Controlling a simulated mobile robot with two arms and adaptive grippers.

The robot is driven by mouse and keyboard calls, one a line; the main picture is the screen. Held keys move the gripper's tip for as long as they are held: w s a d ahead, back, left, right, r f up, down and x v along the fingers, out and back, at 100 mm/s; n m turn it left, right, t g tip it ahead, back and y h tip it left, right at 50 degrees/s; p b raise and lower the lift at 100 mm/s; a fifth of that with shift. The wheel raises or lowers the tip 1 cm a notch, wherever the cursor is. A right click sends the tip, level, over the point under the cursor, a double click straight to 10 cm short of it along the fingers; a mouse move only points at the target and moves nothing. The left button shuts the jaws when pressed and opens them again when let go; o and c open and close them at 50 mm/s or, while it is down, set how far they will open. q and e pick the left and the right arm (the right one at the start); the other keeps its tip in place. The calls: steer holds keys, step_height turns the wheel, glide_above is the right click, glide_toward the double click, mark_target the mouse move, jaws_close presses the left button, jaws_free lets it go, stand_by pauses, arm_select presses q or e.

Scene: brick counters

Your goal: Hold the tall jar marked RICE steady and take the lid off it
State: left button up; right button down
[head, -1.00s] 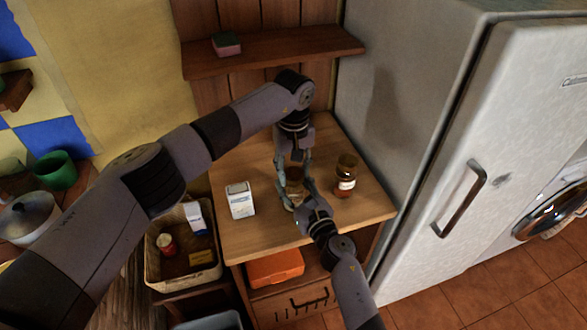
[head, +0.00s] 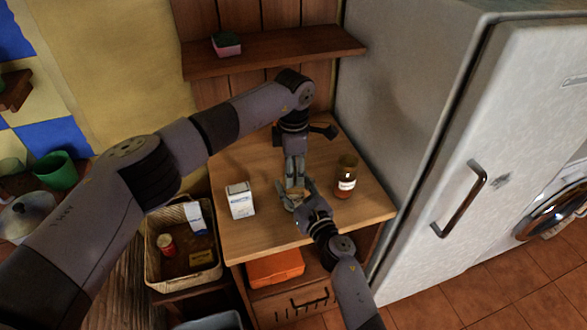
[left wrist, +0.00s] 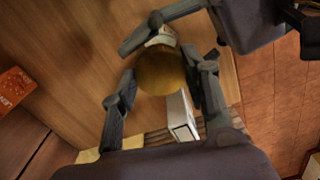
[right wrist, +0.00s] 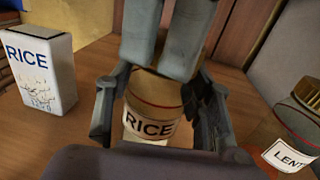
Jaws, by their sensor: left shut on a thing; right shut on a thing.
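The tall jar marked RICE (right wrist: 148,125) stands on the wooden counter, pale brown with a white label. My right gripper (right wrist: 152,100) is shut on its body from the side; in the head view the right gripper (head: 302,195) hides most of the jar. My left gripper (head: 295,180) comes straight down from above and is shut on the round brown lid (left wrist: 160,72), one finger on each side. In the right wrist view the left fingers cover most of the lid, so I cannot tell whether it is seated or turned loose.
A white carton marked RICE (head: 240,199) stands left of the jar. A brown jar (head: 346,178), its label starting LENT, stands close on the right. A fridge (head: 430,130) bounds the counter (head: 260,238) on the right. A basket (head: 160,280) sits lower left. The counter front is clear.

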arm_select(q)
steer(key=n, duration=1.4)
steer(key=shift+n, duration=0.3)
steer(key=n, duration=0.5)
steer(key=shift+n, duration=0.4)
steer(key=shift+r, duration=0.15)
steer(key=shift+r, duration=1)
